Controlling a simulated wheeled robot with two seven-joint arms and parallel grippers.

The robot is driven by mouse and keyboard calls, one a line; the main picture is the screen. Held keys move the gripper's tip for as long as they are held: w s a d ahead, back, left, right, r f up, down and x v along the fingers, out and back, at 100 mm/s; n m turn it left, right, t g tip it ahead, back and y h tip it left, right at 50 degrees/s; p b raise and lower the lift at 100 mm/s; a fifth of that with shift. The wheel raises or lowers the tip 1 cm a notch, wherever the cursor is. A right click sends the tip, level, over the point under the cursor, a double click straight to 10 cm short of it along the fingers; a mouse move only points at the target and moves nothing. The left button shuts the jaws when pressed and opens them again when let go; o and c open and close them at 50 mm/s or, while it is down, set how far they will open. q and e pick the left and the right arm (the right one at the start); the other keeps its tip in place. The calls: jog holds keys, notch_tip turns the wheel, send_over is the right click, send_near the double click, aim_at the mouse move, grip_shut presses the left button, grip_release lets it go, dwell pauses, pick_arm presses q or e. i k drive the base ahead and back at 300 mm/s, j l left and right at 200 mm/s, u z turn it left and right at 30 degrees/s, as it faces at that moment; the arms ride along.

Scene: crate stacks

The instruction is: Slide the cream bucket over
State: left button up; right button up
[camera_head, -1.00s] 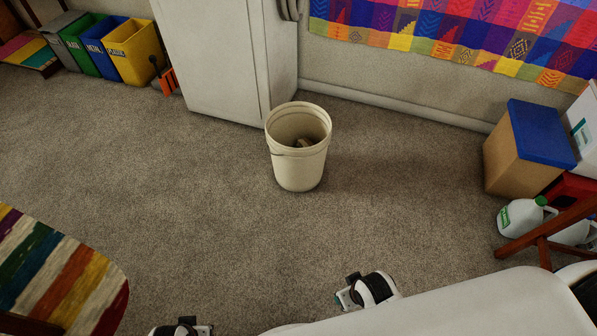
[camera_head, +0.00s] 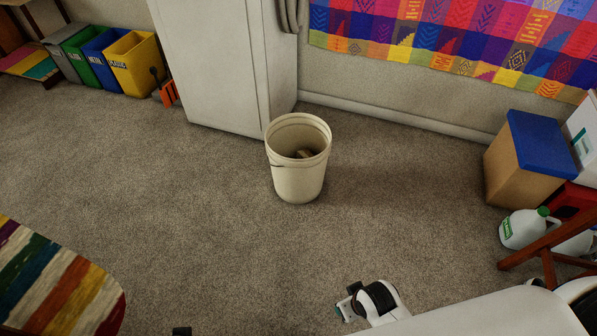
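The cream bucket (camera_head: 298,178) stands upright on the carpet near the middle of the view, a little in front of the white cabinet. Something small and pale lies inside it; I cannot tell what it is. My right gripper (camera_head: 350,302) is low in the view, well short of the bucket and not touching it; its fingers are too unclear to judge. Only a dark tip of my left gripper (camera_head: 182,331) shows at the bottom edge; its fingers are hidden.
A tall white cabinet (camera_head: 215,65) stands behind the bucket. A yellow bin (camera_head: 135,65) and other coloured bins line the back left. A blue-lidded box (camera_head: 540,140) and a white jug (camera_head: 522,230) stand at right. Carpet around the bucket is clear.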

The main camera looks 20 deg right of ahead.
aim_at(296, 181)
jog(key=i+j+z, duration=0.15)
jog(key=i+j, duration=0.2)
jog(key=i+j+z, duration=0.15)
jog(key=i+j, duration=0.15)
jog(key=j, duration=0.2)
